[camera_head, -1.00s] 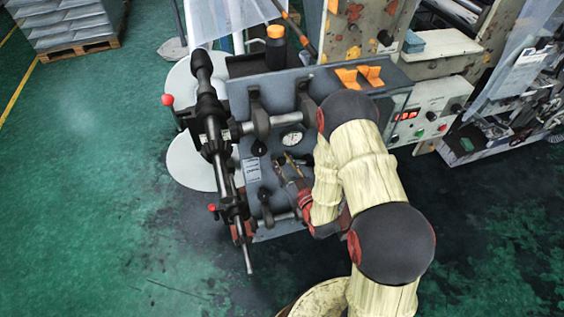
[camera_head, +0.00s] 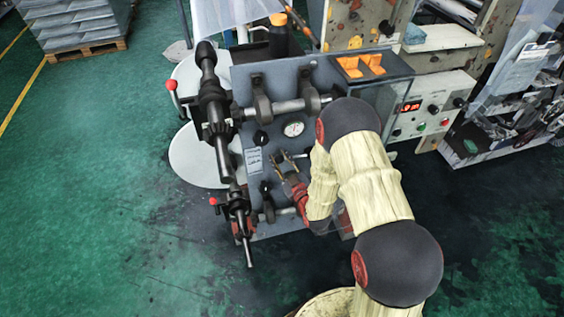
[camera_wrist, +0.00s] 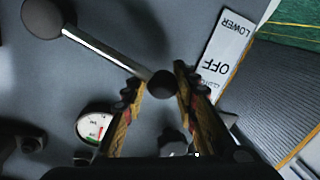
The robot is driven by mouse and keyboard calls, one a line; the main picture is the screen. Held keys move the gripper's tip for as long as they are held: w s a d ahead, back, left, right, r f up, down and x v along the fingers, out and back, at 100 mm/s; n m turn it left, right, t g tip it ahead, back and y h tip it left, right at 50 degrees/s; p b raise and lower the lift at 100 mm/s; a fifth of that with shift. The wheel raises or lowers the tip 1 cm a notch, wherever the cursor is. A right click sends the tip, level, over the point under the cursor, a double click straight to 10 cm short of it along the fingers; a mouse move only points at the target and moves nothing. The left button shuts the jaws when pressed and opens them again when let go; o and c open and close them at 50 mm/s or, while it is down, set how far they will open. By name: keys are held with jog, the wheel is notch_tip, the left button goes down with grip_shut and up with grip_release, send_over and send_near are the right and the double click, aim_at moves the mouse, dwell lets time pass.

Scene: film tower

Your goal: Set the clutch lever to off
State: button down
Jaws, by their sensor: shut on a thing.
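The clutch lever (camera_wrist: 105,48) is a bright metal rod in the wrist view, with a large black ball at its upper left end and a smaller black ball at its lower right end. My gripper (camera_wrist: 158,83) is shut on the smaller ball, one finger on each side. Beside the fingers, a white label (camera_wrist: 226,58) reads LOWER and OFF; its third line is unreadable. In the head view, my gripper (camera_head: 281,158) is at the grey panel (camera_head: 281,86), right of the label (camera_head: 254,160). The lever is small and partly hidden there.
A round gauge (camera_head: 293,128) is above my gripper on the panel. Black roller parts (camera_head: 215,120) and red-knobbed handles (camera_head: 171,86) project on the left. A control box (camera_head: 430,108) with a red display stands to the right. Green floor is open at left.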

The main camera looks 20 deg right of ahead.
jog(key=shift+s+d+f+n+g+b, duration=0.15)
jog(key=shift+f+n+b, duration=0.35)
jog(key=shift+f, duration=0.35)
jog(key=shift+w+d+f+n+g+b, duration=0.15)
jog(key=shift+f+n+b, duration=0.35)
jog(key=shift+f, duration=0.35)
jog(key=shift+s+a, duration=0.1)
jog(key=c, duration=1.8)
grip_release()
jog(key=shift+h, duration=0.4)
jog(key=shift+o, duration=0.7)
jog(key=shift+d, duration=0.2)
jog(key=o, duration=0.6)
jog(key=shift+a+r, duration=0.2)
jog(key=shift+a, duration=0.05)
jog(key=s, duration=0.4)
jog(key=s+d, duration=0.1)
jog(key=s, duration=0.2)
jog(key=s+r, duration=0.1)
jog(key=s, duration=0.3)
jog(key=shift+s+d, duration=0.3)
